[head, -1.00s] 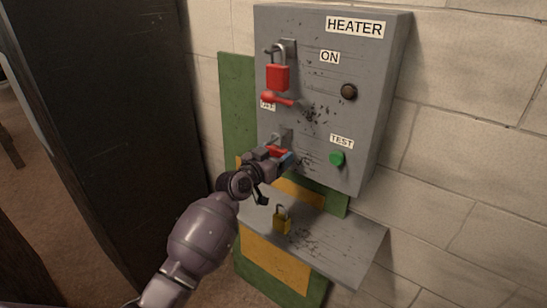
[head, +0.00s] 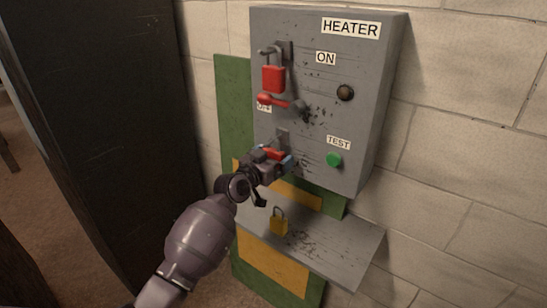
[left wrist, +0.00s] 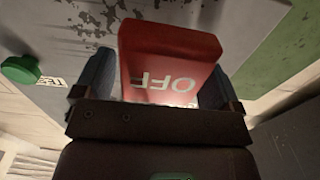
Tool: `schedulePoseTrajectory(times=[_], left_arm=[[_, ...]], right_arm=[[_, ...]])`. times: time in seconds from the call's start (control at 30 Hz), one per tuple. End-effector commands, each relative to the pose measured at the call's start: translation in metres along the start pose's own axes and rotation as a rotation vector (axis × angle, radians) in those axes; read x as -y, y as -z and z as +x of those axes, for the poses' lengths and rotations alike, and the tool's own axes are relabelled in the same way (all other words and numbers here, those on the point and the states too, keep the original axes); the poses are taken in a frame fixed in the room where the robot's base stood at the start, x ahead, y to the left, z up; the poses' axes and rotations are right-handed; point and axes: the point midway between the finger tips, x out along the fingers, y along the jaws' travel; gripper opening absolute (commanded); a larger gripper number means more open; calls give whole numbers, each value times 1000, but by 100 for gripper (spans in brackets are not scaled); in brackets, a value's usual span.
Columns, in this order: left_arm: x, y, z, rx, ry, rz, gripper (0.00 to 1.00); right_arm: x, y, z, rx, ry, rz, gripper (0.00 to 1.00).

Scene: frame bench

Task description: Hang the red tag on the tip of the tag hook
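My left gripper (head: 279,159) is shut on the red tag (head: 272,154), in front of the lower part of the grey heater box. In the left wrist view the tag (left wrist: 168,60) stands between both fingers, with "OFF" on its face upside down. Just above the gripper in the head view is a small grey plate, the mount of the tag hook (head: 282,138). The hook's tip is hidden behind the gripper and tag, so I cannot tell whether the tag touches it. My right gripper is not in view.
The heater box (head: 372,120) carries a red padlock (head: 273,79) on an upper hasp, a red lever (head: 275,101), a dark knob (head: 345,93) and a green button (head: 334,160). A brass padlock (head: 279,223) stands on the shelf (head: 340,245) below. A dark cabinet (head: 100,120) is left.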

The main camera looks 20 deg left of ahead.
Motion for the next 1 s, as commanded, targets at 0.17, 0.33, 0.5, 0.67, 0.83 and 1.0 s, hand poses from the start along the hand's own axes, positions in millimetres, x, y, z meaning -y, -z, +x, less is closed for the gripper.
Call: schedulePoseTrajectory(times=[0.17, 0.33, 0.5, 0.67, 0.83, 1.0], left_arm=[[0, 0, 0, 0, 0, 0, 99], [0, 0, -1, 1, 0, 0, 99], [0, -1, -13, 1, 1, 1, 99], [1, -1, -39, 1, 1, 0, 99], [1, -1, -70, 1, 1, 1, 99], [0, -1, -93, 1, 0, 1, 99]], right_arm=[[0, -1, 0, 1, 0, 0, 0], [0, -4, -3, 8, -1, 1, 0], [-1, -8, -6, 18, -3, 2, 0], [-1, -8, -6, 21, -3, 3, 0], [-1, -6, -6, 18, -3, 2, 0], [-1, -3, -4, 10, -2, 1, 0]])
